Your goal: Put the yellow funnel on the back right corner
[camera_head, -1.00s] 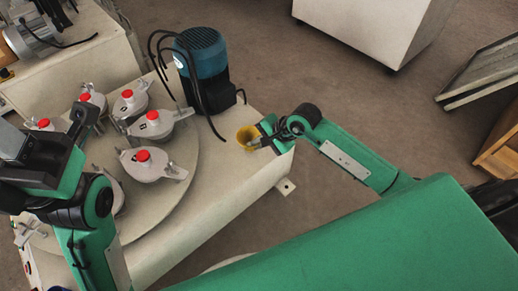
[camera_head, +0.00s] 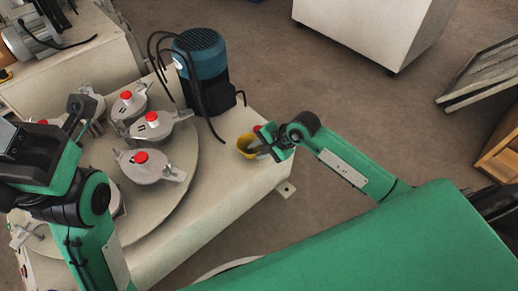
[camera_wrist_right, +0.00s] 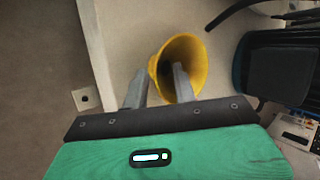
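My right gripper (camera_head: 264,147) is at the funnel's right side. In the wrist view its two fingers (camera_wrist_right: 158,85) are apart, one over the funnel's mouth and the other outside its wall. The funnel's base is partly hidden. My left gripper (camera_head: 76,118) is at the left over the round plate; its opening is unclear.
The blue-topped motor (camera_head: 203,70) with black cables stands behind the funnel. Several grey lidded pots with red knobs, such as this pot (camera_head: 148,165), stand on the round plate (camera_head: 180,190).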

